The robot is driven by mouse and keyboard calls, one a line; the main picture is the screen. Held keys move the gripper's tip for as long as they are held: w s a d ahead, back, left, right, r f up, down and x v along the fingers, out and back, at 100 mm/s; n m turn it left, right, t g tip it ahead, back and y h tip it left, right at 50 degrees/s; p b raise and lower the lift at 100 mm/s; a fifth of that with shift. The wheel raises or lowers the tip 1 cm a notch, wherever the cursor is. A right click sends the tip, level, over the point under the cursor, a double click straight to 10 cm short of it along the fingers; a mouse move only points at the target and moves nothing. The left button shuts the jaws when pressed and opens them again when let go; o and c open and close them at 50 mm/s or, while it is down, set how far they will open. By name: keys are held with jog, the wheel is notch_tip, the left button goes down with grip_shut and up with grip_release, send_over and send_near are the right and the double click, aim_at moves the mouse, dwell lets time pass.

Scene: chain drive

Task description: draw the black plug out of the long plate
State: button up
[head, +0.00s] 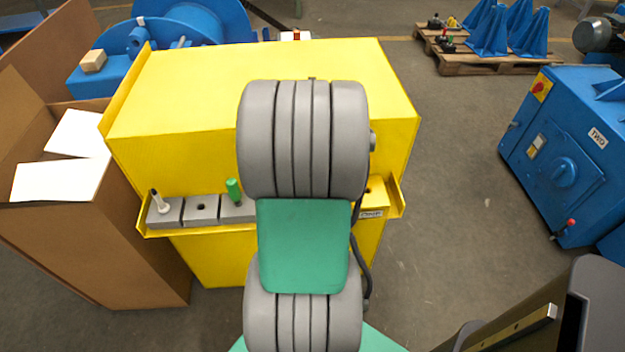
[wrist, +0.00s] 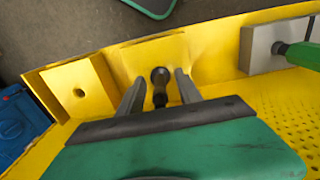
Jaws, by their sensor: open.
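In the wrist view the black plug (wrist: 159,95) stands between the two fingers of my gripper (wrist: 159,77), with its round dark head toward the far side. My gripper is open, with a finger on each side of the plug and a gap visible on both sides. The plug sits over a yellow surface, and I cannot tell exactly where the long plate ends there. A yellow piece with a round hole (wrist: 70,98) lies left of it. In the head view my arm hides the gripper and the plug.
A cardboard box (head: 95,250) stands left, a blue machine (head: 560,150) right.

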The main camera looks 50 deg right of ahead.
jog(key=shift+c, duration=0.3)
grip_shut()
dwell(0.3)
